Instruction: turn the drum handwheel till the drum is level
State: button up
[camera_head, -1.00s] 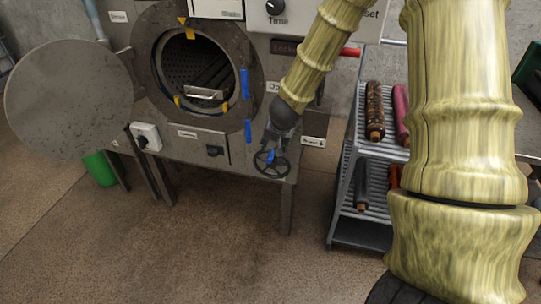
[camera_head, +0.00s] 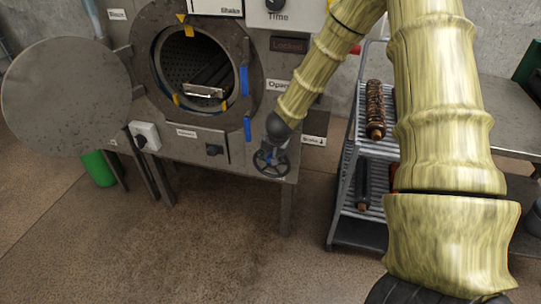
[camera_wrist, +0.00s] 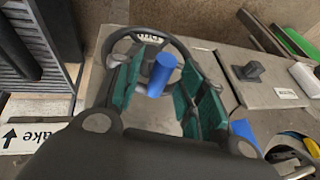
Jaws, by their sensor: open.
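The drum handwheel (camera_head: 262,168), a dark spoked wheel with a blue knob, sits on the front ledge of the grey machine. In the wrist view its black rim (camera_wrist: 181,46) and upright blue knob (camera_wrist: 163,74) show close up. My gripper (camera_wrist: 160,84) is open, with its green-padded fingers on either side of the knob; whether they touch it I cannot tell. From the head, my gripper (camera_head: 271,150) covers part of the wheel. The drum (camera_head: 181,62) is seen through the round opening; the dark rack inside, with a silver handle (camera_head: 203,92), looks tilted.
The round door (camera_head: 66,98) stands open at the left. A "Locked" sign (camera_head: 289,45) is above an "Open" label. A rack (camera_head: 345,180) with rolls stands right of the wheel. The floor in front is clear.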

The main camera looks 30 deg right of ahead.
grip_shut()
jog(key=shift+w+r+p, duration=0.1)
jog(key=shift+r+p, duration=0.15)
jog(key=shift+p, duration=0.7)
jog(key=shift+w+a+f+p, duration=0.1)
jog(key=shift+a+f+p, duration=0.05)
jog(key=shift+p, duration=0.55)
jog(key=shift+f, duration=0.1)
grip_release()
